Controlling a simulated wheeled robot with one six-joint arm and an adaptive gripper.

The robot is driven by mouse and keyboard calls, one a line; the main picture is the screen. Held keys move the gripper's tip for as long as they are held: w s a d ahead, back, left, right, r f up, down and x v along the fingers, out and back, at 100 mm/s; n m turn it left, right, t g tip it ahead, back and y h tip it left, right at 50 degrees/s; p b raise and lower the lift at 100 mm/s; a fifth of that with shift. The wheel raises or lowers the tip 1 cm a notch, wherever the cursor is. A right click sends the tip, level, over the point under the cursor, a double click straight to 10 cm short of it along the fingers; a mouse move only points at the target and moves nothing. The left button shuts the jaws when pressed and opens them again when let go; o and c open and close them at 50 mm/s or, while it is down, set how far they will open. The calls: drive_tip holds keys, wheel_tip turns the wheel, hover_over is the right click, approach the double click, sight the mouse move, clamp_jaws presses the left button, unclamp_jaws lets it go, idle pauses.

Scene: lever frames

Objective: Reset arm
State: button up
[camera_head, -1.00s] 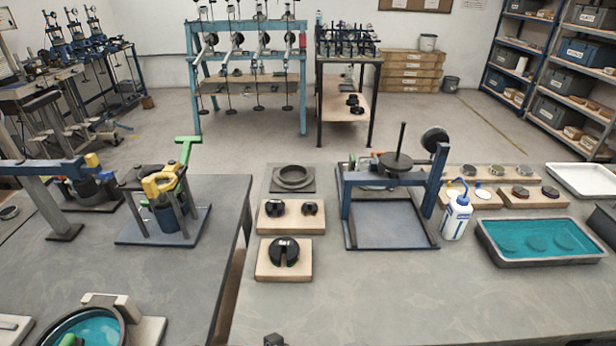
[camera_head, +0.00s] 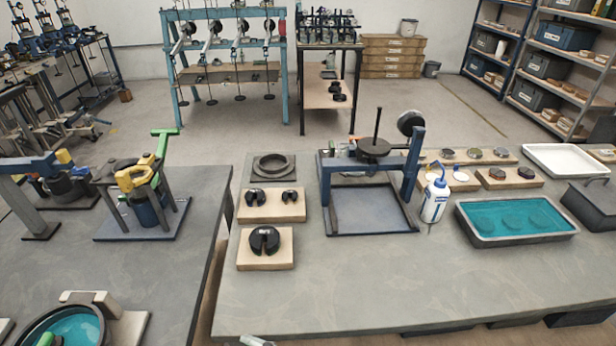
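My gripper is not clearly in view. A small pale piece shows at the bottom edge, and I cannot tell what it is. A blue lever frame (camera_head: 330,195) stands on the right bench, with a dark disc weight (camera_head: 374,147) on an upright rod and a round black counterweight (camera_head: 411,123) at its upper right. Slotted black weights sit on two wooden blocks to its left, a pair on the rear block (camera_head: 285,212) and a larger one (camera_head: 264,240) on the front block. A dark ring (camera_head: 274,165) lies on a plate behind them.
A wash bottle (camera_head: 435,200) and a teal-filled tray (camera_head: 515,237) stand right of the frame. A yellow-handled device (camera_head: 136,177) and a round teal basin (camera_head: 75,328) are on the left bench (camera_head: 60,255). The front of the right bench (camera_head: 340,290) is clear.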

drive_tip(key=s+d+f+m+t+h, duration=0.3)
drive_tip(key=d+f+m+h, duration=0.25)
drive_tip(key=d, duration=0.35)
drive_tip(key=s+d+f+m+t+h, duration=0.3)
drive_tip(key=d+f+m+h, duration=0.3)
drive_tip(key=d, duration=0.4)
drive_tip(key=s+d+r+m+h, duration=0.1)
drive_tip(key=s+d+m+h, duration=0.1)
drive_tip(key=s, duration=0.5)
drive_tip(key=s+d+m+t+h, duration=0.1)
drive_tip(key=s+d+m, duration=0.3)
drive_tip(key=s+d, duration=0.2)
drive_tip(key=shift+s+d+r+h, duration=0.35)
drive_tip(key=shift+s+r, duration=0.05)
drive_tip(key=shift+s, duration=0.8)
drive_tip(key=shift+a, duration=0.1)
